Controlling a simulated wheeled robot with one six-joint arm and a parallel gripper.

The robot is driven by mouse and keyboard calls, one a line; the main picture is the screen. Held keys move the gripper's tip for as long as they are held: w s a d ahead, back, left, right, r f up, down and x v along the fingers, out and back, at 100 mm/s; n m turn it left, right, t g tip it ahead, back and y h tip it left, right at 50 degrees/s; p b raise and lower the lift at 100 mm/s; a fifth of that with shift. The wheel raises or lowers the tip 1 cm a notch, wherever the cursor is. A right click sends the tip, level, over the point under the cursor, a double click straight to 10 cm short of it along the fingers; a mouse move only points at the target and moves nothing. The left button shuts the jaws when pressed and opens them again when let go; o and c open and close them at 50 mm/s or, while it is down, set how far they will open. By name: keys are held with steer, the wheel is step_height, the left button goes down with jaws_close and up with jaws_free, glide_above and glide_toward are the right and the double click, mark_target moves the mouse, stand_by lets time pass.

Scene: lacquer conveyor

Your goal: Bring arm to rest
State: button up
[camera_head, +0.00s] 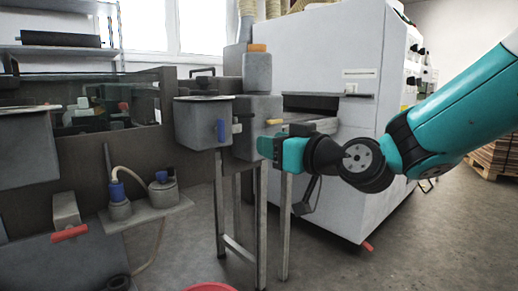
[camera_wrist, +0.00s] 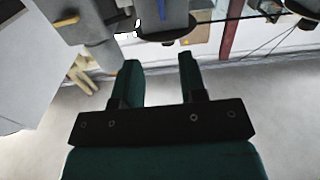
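My arm reaches in from the right in the head view, teal with dark joints. My gripper (camera_head: 266,147) is at its end, close in the picture to the grey boxes of the lacquer conveyor (camera_head: 205,122). In the wrist view my gripper (camera_wrist: 158,75) shows two teal fingers standing well apart, with nothing between them. The wrist view looks past the fingers at grey machine parts and pale floor. Whether the gripper touches the machine cannot be told.
A large white machine cabinet (camera_head: 345,75) stands behind my arm. Pumps with a hose (camera_head: 130,175) sit on a shelf at the left. A red round object (camera_head: 210,287) shows at the bottom edge. A pallet (camera_head: 494,158) lies at the far right. Open floor (camera_head: 440,240) is at the lower right.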

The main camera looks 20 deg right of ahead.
steer(key=shift+a, duration=0.15)
steer(key=s+a+f+n+g+y, duration=0.2)
steer(key=s+a+f+g, duration=0.25)
steer(key=a, duration=0.25)
steer(key=s+a+f+n+g+h, duration=0.1)
steer(key=s+f+g+h, duration=0.1)
steer(key=s+f+g, duration=0.55)
steer(key=s+a+f+g+h, duration=0.1)
steer(key=s+a+f+g, duration=0.3)
steer(key=s, duration=0.6)
step_height(320, 180, up, 29)
steer(key=d+g+p, duration=0.1)
steer(key=d+p, duration=0.1)
steer(key=p, duration=2.5)
steer(key=shift+s+d, duration=0.2)
steer(key=shift+s, duration=0.05)
steer(key=shift+f, duration=0.1)
